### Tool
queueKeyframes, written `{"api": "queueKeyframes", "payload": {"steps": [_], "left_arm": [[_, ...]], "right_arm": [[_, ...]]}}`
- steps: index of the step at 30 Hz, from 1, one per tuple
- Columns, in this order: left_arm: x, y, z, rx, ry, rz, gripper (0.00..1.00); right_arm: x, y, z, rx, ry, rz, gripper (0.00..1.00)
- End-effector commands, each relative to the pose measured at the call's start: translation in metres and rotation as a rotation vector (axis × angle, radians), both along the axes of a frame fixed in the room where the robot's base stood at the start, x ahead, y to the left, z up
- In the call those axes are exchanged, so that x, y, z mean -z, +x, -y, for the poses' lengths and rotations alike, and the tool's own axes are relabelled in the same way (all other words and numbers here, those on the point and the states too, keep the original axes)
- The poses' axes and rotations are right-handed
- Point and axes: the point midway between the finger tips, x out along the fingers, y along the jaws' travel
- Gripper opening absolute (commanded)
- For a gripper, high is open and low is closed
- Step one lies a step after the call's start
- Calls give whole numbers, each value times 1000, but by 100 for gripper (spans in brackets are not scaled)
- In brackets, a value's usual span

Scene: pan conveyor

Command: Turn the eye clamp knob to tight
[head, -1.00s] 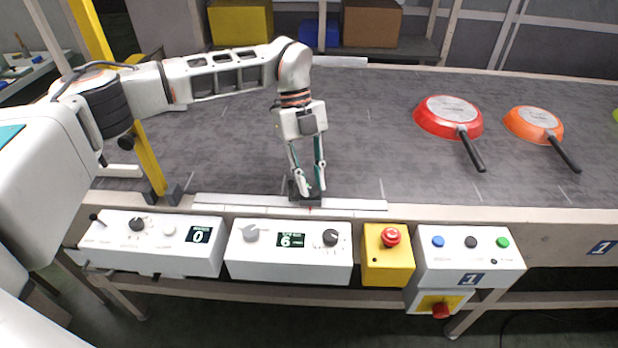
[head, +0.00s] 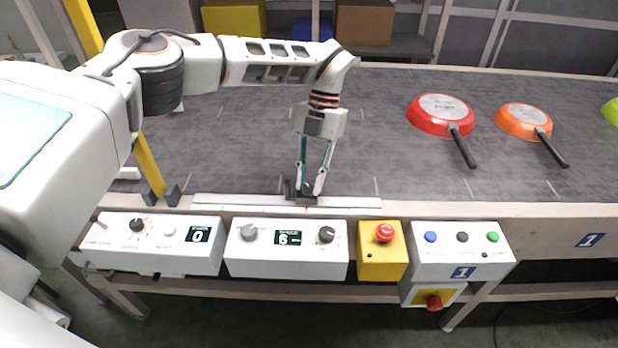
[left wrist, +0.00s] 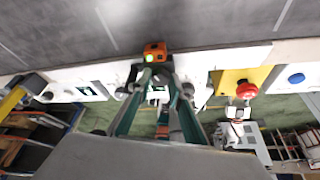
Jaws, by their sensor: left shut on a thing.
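My left gripper (head: 310,190) points down at a small dark bracket (head: 290,191) on the silver rail (head: 235,201) along the belt's near edge. Its fingers are shut on the eye clamp knob, which they mostly hide. In the left wrist view the fingers of the left gripper (left wrist: 150,78) close in just below the orange eye (left wrist: 155,50), which shows a green light. I cannot read how far the knob is turned. My right gripper is not in view.
Control boxes line the front, with a grey dial (head: 249,233), a black dial (head: 326,234) and a red stop button (head: 385,232). A red pan (head: 440,115) and an orange pan (head: 523,121) lie on the belt, right. A yellow post (head: 149,168) stands left.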

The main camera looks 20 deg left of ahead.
Motion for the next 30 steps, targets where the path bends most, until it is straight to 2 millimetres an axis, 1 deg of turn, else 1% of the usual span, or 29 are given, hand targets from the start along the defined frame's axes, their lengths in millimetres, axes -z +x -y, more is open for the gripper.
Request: {"api": "queueKeyframes", "payload": {"steps": [6, 12, 28, 29, 30], "left_arm": [[2, -2, 1, 124, 1, -4, 0], [3, -2, 2, 185, 1, -5, 0], [4, -2, 2, 208, 0, -5, 0], [4, -2, 2, 208, 0, -6, 23], [4, -2, 2, 208, 0, -6, 33]], "right_arm": [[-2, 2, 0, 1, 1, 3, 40], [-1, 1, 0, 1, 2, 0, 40], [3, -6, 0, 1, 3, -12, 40], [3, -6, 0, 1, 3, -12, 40], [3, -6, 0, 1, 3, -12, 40]]}}
